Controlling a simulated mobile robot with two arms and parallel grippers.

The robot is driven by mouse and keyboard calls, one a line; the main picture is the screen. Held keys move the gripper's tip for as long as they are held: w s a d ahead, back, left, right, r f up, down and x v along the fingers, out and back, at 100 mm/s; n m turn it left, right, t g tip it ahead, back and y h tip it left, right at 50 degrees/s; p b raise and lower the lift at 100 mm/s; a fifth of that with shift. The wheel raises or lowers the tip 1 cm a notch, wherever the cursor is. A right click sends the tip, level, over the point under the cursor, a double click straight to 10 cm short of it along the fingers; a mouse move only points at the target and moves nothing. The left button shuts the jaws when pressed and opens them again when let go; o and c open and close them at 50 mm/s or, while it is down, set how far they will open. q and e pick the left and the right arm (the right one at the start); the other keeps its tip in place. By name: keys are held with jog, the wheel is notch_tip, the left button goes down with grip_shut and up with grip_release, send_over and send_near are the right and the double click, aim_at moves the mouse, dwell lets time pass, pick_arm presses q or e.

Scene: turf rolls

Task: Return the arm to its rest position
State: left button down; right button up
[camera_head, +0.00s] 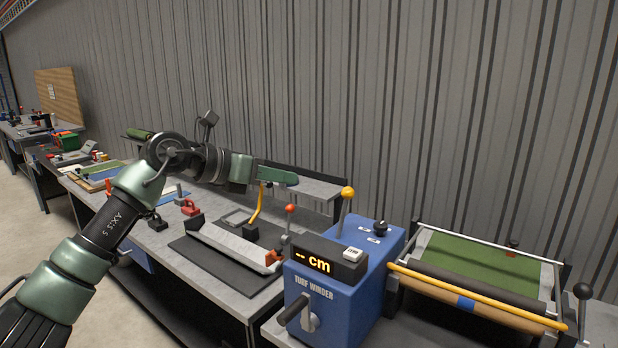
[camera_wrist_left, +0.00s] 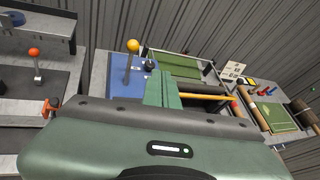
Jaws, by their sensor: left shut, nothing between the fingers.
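My left arm comes in from the left in the head view, and its left gripper (camera_head: 290,179) reaches out over the workbench. Its green fingers are shut with nothing between them. They point right, toward the yellow-knobbed lever of the blue turf winder (camera_head: 335,300), and appear apart from it. In the left wrist view the shut fingers of the left gripper (camera_wrist_left: 163,88) show in front of the winder (camera_wrist_left: 120,72). My right gripper is not in view.
A roller frame with green turf (camera_head: 480,260) stands right of the winder, with a yellow bar across it. The bench (camera_head: 180,245) holds a dark mat, a metal trough and red-handled tools. A shelf (camera_head: 310,184) stands behind. Further benches are at far left; floor is clear at lower left.

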pick_arm(q)
jog(key=s+d+n+t+h, duration=0.4)
jog(key=s+d+n+h, duration=0.15)
jog(key=n+h, duration=0.2)
jog(key=s+a+f+n+t+y, duration=0.35)
jog(key=a+f+n+y, duration=0.65)
jog(key=f+n, duration=0.4)
jog(key=s+a+f+n+t+y, duration=0.2)
jog(key=s+a+f+n+y, duration=0.2)
jog(key=a+f+n+y, duration=0.95)
jog(key=s+d+f+n+g+h, duration=0.1)
jog(key=s+f+n+g+h, duration=0.2)
jog(key=s+f+n+g, duration=0.65)
jog(key=s+d+f+m+g+h, duration=0.15)
jog(key=s+f, duration=0.35)
jog(key=s, duration=0.6)
jog(key=s+f+g, duration=0.3)
jog(key=s+f, duration=0.1)
jog(key=s, duration=0.8)
notch_tip(320, 180, down, 25)
jog(key=s+a+f+g, duration=0.2)
jog(key=s+a+f, duration=0.1)
jog(key=s+f, duration=1.4)
jog(key=shift+s+f+m+b, duration=0.2)
jog(key=shift+f+m+b, duration=0.15)
jog(key=shift+f, duration=0.2)
